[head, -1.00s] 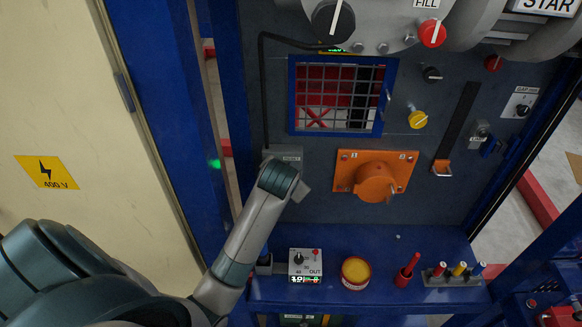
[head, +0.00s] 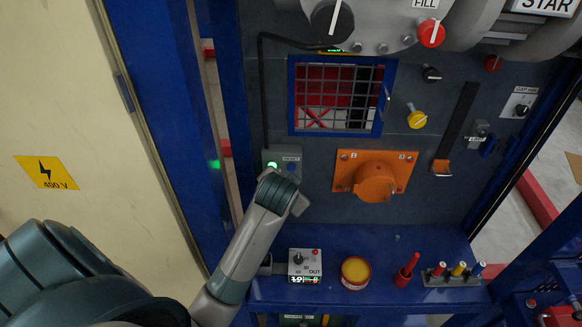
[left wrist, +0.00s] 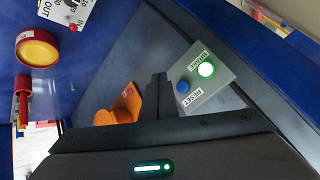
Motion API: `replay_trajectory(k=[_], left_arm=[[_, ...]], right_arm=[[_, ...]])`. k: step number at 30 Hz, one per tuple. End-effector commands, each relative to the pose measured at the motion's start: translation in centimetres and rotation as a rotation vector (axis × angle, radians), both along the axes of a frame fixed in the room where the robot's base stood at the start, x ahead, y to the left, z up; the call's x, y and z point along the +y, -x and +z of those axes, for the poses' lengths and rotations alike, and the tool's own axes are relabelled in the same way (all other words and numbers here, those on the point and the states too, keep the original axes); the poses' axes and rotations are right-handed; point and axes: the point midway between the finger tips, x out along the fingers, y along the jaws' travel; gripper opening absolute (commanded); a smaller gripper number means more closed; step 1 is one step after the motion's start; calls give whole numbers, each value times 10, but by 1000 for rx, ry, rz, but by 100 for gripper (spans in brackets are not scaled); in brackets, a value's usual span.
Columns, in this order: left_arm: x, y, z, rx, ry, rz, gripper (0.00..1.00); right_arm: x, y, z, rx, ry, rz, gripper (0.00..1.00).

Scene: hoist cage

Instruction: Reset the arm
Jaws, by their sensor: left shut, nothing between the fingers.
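A grey control box (head: 283,153) is fixed to the dark panel, just above my left arm's end in the head view. It has a lit green lamp (head: 272,166) and a blue button (head: 291,167). In the left wrist view the box (left wrist: 222,84) shows a RESET label (left wrist: 194,97) by the blue button (left wrist: 183,87), beside the glowing green lamp (left wrist: 206,69). My left gripper (left wrist: 158,82) is shut and empty, its dark fingers beside the box and apart from the blue button in the picture. Their distance from the panel is unclear. My right gripper is out of view.
An orange rotary fitting (head: 375,178) sits right of the box, below a blue-framed mesh window (head: 338,96). The blue ledge (head: 420,245) below carries an OUT switch box (head: 305,262), a red-and-yellow button (head: 355,270) and several coloured pegs. A black cable (head: 265,95) runs above the box.

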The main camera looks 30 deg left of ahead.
Motion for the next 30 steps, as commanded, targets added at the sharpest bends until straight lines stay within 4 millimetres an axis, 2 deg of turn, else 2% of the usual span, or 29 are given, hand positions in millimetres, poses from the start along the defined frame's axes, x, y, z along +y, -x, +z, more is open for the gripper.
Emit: replay_trajectory(k=[11,16,20,23,27,30], left_arm=[[-1,3,-3,4,3,-1,0],[-11,25,-21,35,26,-11,0],[-27,62,-47,82,65,-23,0],[-43,100,-70,130,109,-33,0],[-68,161,-98,206,179,-43,0],[-82,195,-109,248,221,-45,0]], right_arm=[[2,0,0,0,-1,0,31],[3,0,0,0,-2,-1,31],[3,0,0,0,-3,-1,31],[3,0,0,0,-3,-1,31],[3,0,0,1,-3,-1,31],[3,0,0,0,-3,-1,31]])
